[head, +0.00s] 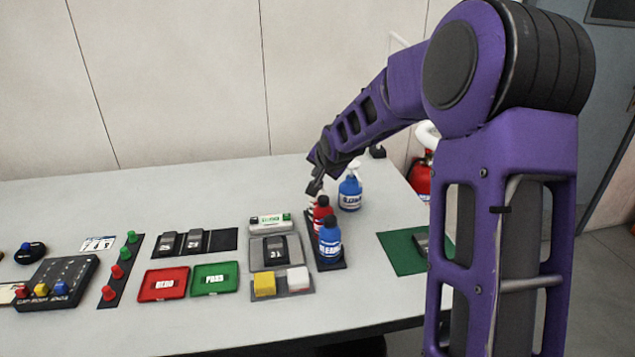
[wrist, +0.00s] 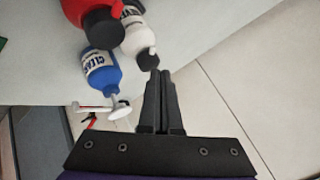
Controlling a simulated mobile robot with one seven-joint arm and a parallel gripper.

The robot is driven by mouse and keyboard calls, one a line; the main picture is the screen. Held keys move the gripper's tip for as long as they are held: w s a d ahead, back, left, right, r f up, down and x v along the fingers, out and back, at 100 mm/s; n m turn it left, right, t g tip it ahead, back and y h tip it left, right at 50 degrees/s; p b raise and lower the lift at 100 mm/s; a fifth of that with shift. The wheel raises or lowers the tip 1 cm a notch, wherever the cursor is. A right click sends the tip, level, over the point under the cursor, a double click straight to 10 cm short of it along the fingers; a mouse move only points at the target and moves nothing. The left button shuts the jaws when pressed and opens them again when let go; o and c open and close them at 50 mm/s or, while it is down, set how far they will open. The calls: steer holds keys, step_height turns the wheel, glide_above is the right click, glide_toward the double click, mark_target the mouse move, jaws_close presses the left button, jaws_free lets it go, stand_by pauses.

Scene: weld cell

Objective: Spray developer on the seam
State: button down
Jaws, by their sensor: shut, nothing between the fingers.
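My gripper (head: 315,187) is above the far end of a black bottle rack, its fingers pointing down. In the wrist view my gripper (wrist: 160,75) is shut and empty. Its tips are close to the black cap of a white bottle (wrist: 134,37); I cannot tell if they touch. A red bottle (head: 323,214) with a black cap stands in the middle of the rack, and a blue bottle (head: 330,242) at its near end. No label I can read says developer. A dark block marked 31 (head: 275,250) lies on a grey plate; no seam can be made out.
A blue spray bottle (head: 350,192) stands behind the rack and also shows in the wrist view (wrist: 101,75). Yellow (head: 264,284) and white blocks (head: 298,279) sit near the grey plate. Red (head: 164,284) and green trays (head: 215,279) lie left. A green mat (head: 397,255) lies right.

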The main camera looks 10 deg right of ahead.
steer(key=shift+f+b, duration=0.3)
steer(key=shift+f, duration=0.1)
stand_by(0.4)
steer(key=shift+r+p, duration=0.65)
steer(key=shift+r, duration=0.25)
step_height(320, 180, up, 5)
steer(key=p, duration=0.4)
steer(key=shift+s+r, duration=0.1)
steer(key=shift+r, duration=0.05)
stand_by(2.5)
steer(key=shift+r+p, duration=0.55)
steer(key=shift+r, duration=1.25)
